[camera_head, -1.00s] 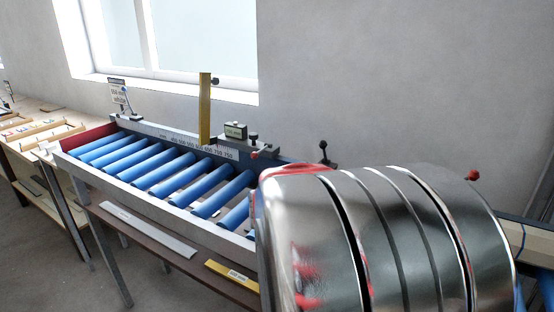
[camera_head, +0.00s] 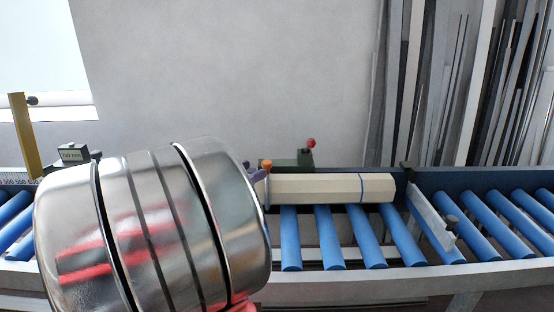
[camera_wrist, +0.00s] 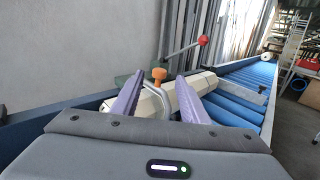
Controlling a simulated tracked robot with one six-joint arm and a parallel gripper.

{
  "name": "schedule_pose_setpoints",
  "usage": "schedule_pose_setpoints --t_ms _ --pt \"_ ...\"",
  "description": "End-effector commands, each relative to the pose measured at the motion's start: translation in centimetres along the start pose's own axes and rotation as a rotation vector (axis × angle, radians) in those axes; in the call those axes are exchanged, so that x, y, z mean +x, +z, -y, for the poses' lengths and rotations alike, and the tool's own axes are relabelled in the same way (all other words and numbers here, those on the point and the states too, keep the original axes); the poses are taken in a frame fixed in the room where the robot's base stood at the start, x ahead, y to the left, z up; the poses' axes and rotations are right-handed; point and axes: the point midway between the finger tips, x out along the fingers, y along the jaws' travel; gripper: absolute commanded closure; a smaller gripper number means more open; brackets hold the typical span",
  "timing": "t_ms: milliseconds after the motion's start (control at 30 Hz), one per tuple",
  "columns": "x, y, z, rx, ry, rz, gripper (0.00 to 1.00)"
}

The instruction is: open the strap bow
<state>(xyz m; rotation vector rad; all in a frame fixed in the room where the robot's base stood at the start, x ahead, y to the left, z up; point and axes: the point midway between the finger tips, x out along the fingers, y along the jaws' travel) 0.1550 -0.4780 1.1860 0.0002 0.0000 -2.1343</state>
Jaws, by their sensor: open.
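A grey bent bow with an orange knob (camera_wrist: 159,75) stands over the near end of a cream, many-sided profile (camera_wrist: 203,84) in the wrist view; I take it for the strap bow. The orange knob also shows in the head view (camera_head: 266,165), with the profile (camera_head: 325,188) lying along the blue rollers. My gripper (camera_wrist: 157,98) is open, its two purple fingers either side of the bow. I cannot tell whether they touch it. In the head view my arm hides most of the gripper.
A lever with a red knob (camera_wrist: 203,40) rises behind the profile, from a green block (camera_head: 296,160). A slanted grey stop (camera_head: 432,218) crosses the rollers to the right. Long bars (camera_head: 510,85) lean on the wall at the back right.

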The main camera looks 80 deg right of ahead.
Motion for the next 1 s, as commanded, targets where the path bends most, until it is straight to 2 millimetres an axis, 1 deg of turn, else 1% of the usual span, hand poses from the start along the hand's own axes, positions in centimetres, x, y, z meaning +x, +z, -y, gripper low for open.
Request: schedule_pose_setpoints --t_ms 33,700,833,1000 --pt "0.7 0.0 0.1 0.000 -0.004 0.000 0.60" --pt "9.0 0.0 0.1 -0.001 -0.003 0.000 0.60" --pt "10.2 0.0 0.1 0.000 -0.003 0.000 0.60" --pt "10.9 0.0 0.1 -0.001 -0.001 0.000 0.60"
